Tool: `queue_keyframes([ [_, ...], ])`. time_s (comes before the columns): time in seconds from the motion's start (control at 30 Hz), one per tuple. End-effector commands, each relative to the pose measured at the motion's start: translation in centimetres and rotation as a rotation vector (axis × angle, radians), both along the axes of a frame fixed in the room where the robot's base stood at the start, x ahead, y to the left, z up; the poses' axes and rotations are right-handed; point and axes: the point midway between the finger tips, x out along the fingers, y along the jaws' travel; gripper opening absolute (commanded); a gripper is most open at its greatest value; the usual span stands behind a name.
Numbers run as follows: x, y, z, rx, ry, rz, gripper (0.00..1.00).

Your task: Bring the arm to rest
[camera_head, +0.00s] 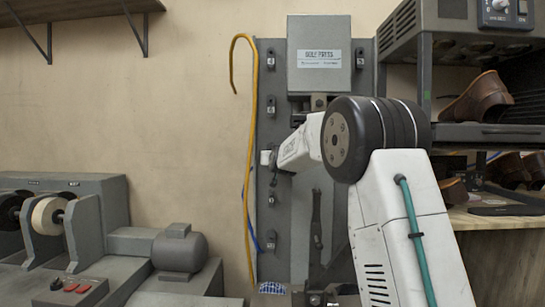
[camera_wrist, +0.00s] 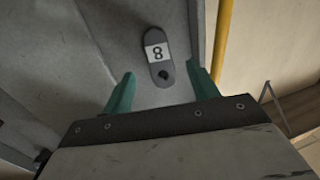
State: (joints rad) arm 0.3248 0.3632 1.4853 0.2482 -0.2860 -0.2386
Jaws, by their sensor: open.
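My arm (camera_head: 390,190) rises at the right in the head view and reaches left across the grey panel of the sole press (camera_head: 320,60). The end of my arm shows near the panel's hooks, small and partly hidden by the arm. In the wrist view my gripper (camera_wrist: 161,88) has two green fingers spread apart with nothing between them. A dark hook plate with a white label marked 8 (camera_wrist: 158,54) is on the panel just beyond the fingertips. The fingers appear apart from it.
A yellow hose (camera_head: 250,160) hangs along the panel's left edge. A grinding machine (camera_head: 60,220) stands at the left. A rack with brown shoes (camera_head: 481,97) is at the right, close to my arm. A shelf (camera_head: 75,12) is up at the left. The wall between is bare.

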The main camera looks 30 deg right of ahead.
Motion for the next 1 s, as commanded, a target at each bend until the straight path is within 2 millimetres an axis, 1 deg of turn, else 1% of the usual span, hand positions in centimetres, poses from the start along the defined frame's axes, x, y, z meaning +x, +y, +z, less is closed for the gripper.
queue_keyframes([
  [0.03,-0.9,0.4,0.1,0.000,-0.001,0.000,0.59],
  [0.2,-3.1,1.3,0.1,0.000,-0.001,0.000,0.59],
  [0.33,-3.8,1.5,0.1,0.001,-0.001,0.000,0.59],
  [0.47,-3.9,1.6,0.0,0.001,-0.002,0.000,0.59],
  [0.53,-3.8,1.6,-0.3,0.014,0.011,0.004,0.59],
  [0.57,-3.8,1.7,-0.7,0.025,0.028,0.008,0.59],
  [0.63,-3.8,2.2,-2.9,0.060,0.103,0.025,0.59],
  [0.67,-4.0,2.4,-4.3,0.079,0.146,0.032,0.59],
  [0.7,-4.5,2.8,-6.6,0.109,0.213,0.044,0.59],
  [0.77,-6.3,4.1,-10.0,0.165,0.340,0.066,0.59],
  [0.8,-8.2,5.5,-11.9,0.201,0.430,0.084,0.59],
  [0.87,-11.5,7.9,-14.2,0.250,0.562,0.111,0.59],
  [0.9,-13.9,9.5,-15.4,0.278,0.643,0.128,0.59],
  [0.97,-17.6,11.8,-17.0,0.315,0.756,0.149,0.59],
  [1.0,-20.2,13.4,-17.8,0.334,0.828,0.163,0.59],
])
